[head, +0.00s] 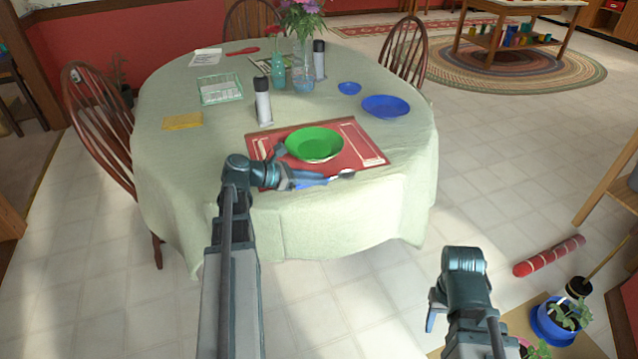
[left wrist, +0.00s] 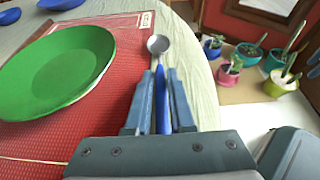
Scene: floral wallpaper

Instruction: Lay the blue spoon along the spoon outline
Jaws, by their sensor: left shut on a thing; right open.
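The blue spoon (left wrist: 160,88) has a blue handle and a silvery bowl. My left gripper (left wrist: 158,92) is shut on its handle, with the bowl sticking out past the fingertips. In the head view the spoon's bowl (head: 346,174) and my left gripper (head: 312,181) are at the front edge of the red placemat (head: 350,135). I cannot tell whether the spoon touches the mat. Pale outlines show at the mat's left and right sides; I cannot tell which is the spoon outline. My right gripper (head: 433,312) is open, low beside the table and away from the mat.
A green plate (head: 315,143) lies on the placemat, close to my left gripper. A black-topped shaker (head: 263,100) stands behind the mat. A blue plate (head: 386,106) and small blue dish (head: 349,88) are at the back right. Potted plants (head: 562,318) stand at the lower right.

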